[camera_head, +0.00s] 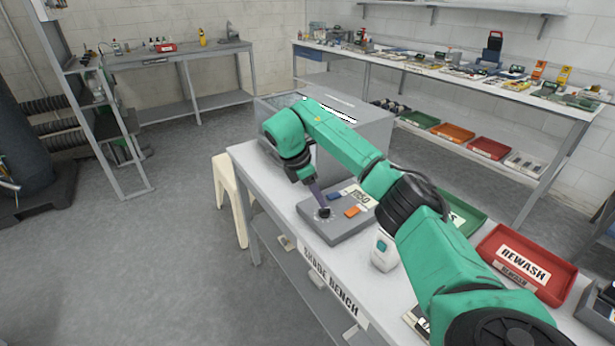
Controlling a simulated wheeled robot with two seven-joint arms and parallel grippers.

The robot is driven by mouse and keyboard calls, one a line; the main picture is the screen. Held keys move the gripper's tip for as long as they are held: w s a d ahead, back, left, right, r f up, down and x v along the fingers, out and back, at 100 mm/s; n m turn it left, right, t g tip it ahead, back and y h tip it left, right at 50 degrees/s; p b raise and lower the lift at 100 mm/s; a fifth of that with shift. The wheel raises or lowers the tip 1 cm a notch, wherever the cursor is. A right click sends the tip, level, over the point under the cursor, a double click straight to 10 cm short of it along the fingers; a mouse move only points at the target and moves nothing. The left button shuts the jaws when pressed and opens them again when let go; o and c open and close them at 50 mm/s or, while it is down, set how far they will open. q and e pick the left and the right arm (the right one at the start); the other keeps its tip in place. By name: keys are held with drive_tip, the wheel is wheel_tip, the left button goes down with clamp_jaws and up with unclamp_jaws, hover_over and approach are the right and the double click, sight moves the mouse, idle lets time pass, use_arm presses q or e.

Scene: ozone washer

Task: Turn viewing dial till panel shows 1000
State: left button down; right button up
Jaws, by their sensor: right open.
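A grey control box (334,235) lies on the white bench top. The viewing dial (324,213) is a small dark knob on a pale round scale at the box's near left. The panel (361,196) is a pale plate with dark digits, partly behind my arm; I cannot read the number surely. My right gripper (321,205) points down with its tip at the dial. It is open; whether its fingers touch the knob is too small to tell. My left gripper is out of view.
An orange block (353,211) and a blue one (334,196) sit on the box. A large grey cabinet (372,135) stands behind it. A red REWASH tray (550,287), a green tray (468,219) and a white bottle (384,251) are to the right.

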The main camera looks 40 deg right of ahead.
drive_tip(key=p+v, duration=0.4)
drive_tip(key=v, duration=0.5)
drive_tip(key=shift+a+r, duration=0.2)
drive_tip(key=shift+r, duration=0.05)
